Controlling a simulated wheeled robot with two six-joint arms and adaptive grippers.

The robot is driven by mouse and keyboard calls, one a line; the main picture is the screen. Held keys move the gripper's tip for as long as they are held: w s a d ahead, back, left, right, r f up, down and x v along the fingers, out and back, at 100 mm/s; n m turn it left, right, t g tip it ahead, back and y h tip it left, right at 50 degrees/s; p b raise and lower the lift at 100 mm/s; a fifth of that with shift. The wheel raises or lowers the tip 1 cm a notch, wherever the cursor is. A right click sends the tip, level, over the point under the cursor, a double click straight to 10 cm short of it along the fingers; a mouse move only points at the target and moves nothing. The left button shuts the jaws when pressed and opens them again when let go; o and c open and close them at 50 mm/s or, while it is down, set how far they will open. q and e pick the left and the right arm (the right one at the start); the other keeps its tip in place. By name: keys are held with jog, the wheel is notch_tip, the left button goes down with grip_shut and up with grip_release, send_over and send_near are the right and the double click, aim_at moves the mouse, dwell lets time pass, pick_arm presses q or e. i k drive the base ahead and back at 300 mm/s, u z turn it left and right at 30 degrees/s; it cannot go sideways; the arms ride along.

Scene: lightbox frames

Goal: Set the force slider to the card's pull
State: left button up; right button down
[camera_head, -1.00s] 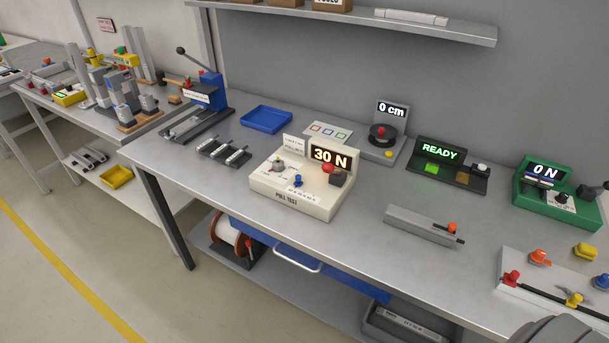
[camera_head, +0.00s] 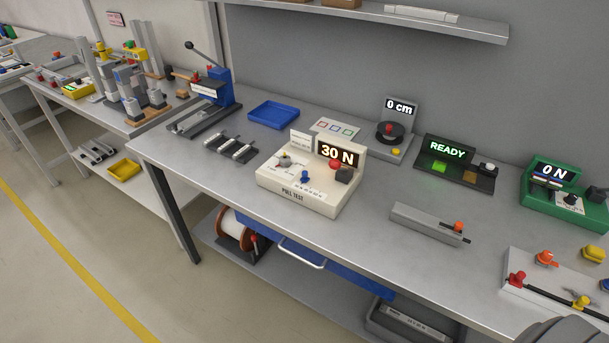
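The cream pull test box (camera_head: 318,203) stands on the grey bench near the middle of the view. Its display (camera_head: 337,154) reads 30 N. A blue slider knob (camera_head: 305,177) sits on its top face, with a red button (camera_head: 335,165), a dark block (camera_head: 344,174) and a grey knob (camera_head: 285,160) around it. A small white card (camera_head: 301,141) stands at its back left; its print is too small to read. A dark rounded part shows at the bottom right edge, perhaps of my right arm. Neither gripper's fingers show.
A blue tray (camera_head: 273,115), a blue lever press (camera_head: 214,88) and the READY unit (camera_head: 447,151) stand behind. A grey slotted block (camera_head: 427,222) lies to the right. The green 0 N unit (camera_head: 550,190) stands far right. The bench top (camera_head: 375,255) in front is clear.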

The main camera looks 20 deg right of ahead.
aim_at(304, 178)
jog(key=z, duration=0.05)
jog(key=k, duration=0.45)
jog(key=u, duration=1.1)
jog(key=i, duration=0.9)
jog(key=z, duration=1.8)
